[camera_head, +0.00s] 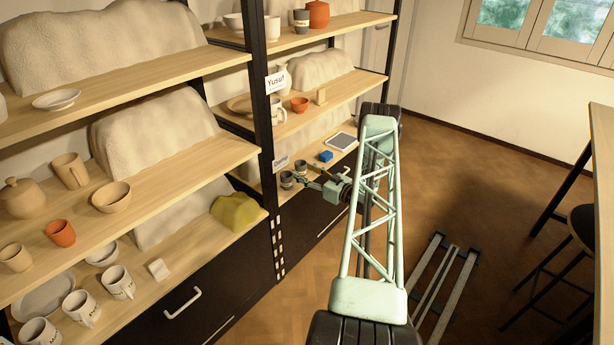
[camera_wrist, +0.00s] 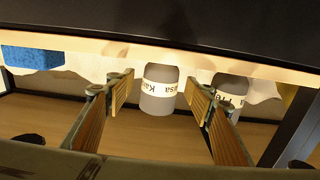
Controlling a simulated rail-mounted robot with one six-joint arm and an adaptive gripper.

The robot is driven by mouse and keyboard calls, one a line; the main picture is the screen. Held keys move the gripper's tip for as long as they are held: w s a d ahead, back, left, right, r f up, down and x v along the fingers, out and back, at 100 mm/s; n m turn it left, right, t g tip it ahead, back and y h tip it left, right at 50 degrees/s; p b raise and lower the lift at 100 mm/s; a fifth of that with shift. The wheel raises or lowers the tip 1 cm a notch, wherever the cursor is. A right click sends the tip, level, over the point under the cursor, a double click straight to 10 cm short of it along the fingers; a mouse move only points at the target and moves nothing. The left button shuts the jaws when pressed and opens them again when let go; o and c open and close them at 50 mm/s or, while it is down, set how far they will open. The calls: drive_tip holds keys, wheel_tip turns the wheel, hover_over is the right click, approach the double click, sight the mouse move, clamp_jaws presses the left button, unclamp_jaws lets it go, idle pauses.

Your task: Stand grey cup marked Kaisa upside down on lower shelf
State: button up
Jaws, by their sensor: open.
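The grey cup marked Kaisa (camera_wrist: 159,84) stands on the lower shelf (camera_wrist: 215,64). The wrist view appears turned over: the shelf edge is at the top and the Kaisa lettering is inverted, so the cup seems upright. In the head view it seems to be the right one of two small grey cups (camera_head: 301,168). My gripper (camera_wrist: 161,97) is open, its two fingers to either side of the cup in the wrist view, with visible gaps. I cannot tell how far the fingertips reach along it. My gripper (camera_head: 314,184) is also small in the head view, at the shelf front.
A second grey labelled cup (camera_wrist: 229,92) stands close beside, partly behind one finger. A blue block (camera_wrist: 32,57) lies on the cup's other side, near a tablet (camera_head: 342,141). Another shelf (camera_head: 316,109) with pottery is above. Drawers (camera_head: 315,215) are below.

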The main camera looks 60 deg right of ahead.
drive_tip(key=shift+w+d, duration=0.1)
drive_tip(key=shift+w, duration=0.6)
drive_tip(key=c, duration=0.9)
drive_tip(key=shift+r, duration=0.2)
drive_tip(key=shift+r, duration=1.1)
